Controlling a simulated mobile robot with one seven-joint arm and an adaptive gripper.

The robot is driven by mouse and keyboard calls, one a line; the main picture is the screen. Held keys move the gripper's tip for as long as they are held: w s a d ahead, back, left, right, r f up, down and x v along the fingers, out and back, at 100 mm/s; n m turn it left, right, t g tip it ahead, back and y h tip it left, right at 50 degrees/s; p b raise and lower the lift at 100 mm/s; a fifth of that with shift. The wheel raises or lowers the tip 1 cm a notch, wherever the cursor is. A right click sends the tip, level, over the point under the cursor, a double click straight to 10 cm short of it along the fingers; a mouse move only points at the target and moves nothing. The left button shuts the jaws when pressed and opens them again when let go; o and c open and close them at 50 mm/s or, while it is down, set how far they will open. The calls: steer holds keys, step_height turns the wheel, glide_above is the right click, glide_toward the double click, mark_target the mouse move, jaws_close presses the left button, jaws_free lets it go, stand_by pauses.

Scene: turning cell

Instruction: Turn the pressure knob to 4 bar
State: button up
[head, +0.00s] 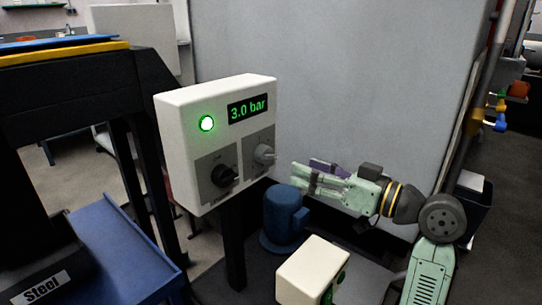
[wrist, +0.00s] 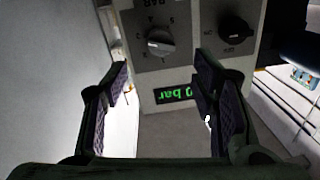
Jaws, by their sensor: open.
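The white control panel (head: 180,115) stands on a dark post. Its display (head: 248,107) reads 3.0 bar in green, and a round lamp (head: 207,123) glows green. The grey pressure knob (head: 264,154) is on the panel's right plate; a black knob (head: 224,176) is on the left plate. In the wrist view the picture is upside down: the grey knob (wrist: 160,42) sits under a BAR scale, the black knob (wrist: 233,30) to its right. My gripper (head: 300,180) is open and empty, to the right of the panel and apart from the grey knob. In the wrist view its fingers (wrist: 160,95) flank the knob's line.
A blue cylindrical thing (head: 282,220) stands below my gripper. A white box with green buttons (head: 308,268) is at the front. A blue tray (head: 120,245) and a bin labelled Steel (head: 45,285) are at the left. A grey wall (head: 340,80) rises behind.

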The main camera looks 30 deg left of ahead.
mark_target(272, 157)
steer(key=a, duration=0.3)
steer(key=a+p, duration=0.1)
steer(key=a, duration=0.5)
steer(key=shift+w+a, duration=0.15)
steer(key=shift+w, duration=0.15)
steer(key=shift+c, duration=0.2)
steer(key=c, duration=1.1)
